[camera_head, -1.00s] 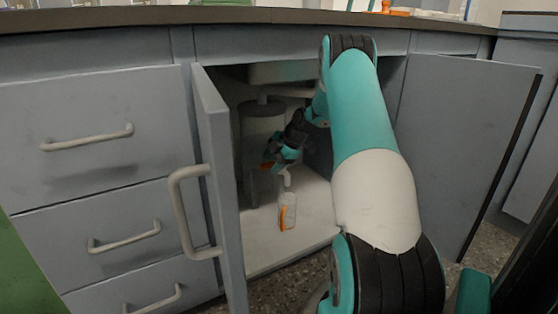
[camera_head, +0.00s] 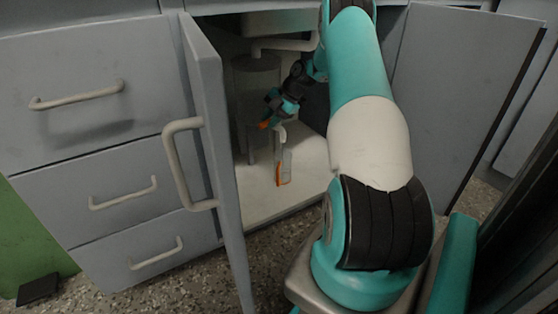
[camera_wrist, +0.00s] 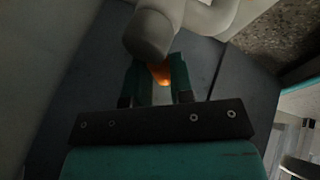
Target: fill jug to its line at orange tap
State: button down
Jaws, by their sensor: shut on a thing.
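The orange tap (camera_head: 264,125) sits inside the open cupboard, on the front of a grey cylindrical tank. My gripper (camera_head: 272,118) is at the tap, shut on its orange part. In the wrist view, the orange part (camera_wrist: 160,72) shows between the two teal fingers (camera_wrist: 160,80). A pale spout (camera_head: 281,134) points down beside it. The clear jug (camera_head: 285,165) stands upright on the cupboard floor below the spout, with an orange strip on its left side. The water level and fill line are too small to tell.
The tank (camera_head: 256,85) stands at the back under the sink pipe (camera_head: 285,45). Open doors flank the cupboard, the left one (camera_head: 212,130) with a bar handle, the right one (camera_head: 455,100) swung wide. The white cupboard floor (camera_head: 262,200) is clear in front of the jug.

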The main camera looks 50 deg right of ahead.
jog(key=n+g+p, duration=0.1)
jog(key=n+p, duration=0.1)
jog(key=s+n+g+y+p, duration=0.1)
jog(key=n+p, duration=0.1)
jog(key=p, duration=0.1)
jog(key=d+n+g+y+p, duration=0.1)
jog(key=n+p, duration=0.1)
jog(key=shift+s+r+p, duration=0.4)
jog(key=shift+s+a+f+n+p, duration=0.1)
jog(key=shift+s+f+n+p, duration=0.1)
jog(key=shift+f+n+p, duration=0.45)
jog(key=shift+s+r+y, duration=0.1)
jog(key=shift+r+y, duration=0.05)
jog(key=shift+y, duration=0.15)
dwell(1.7)
jog(key=shift+b, duration=0.3)
dwell(1.8)
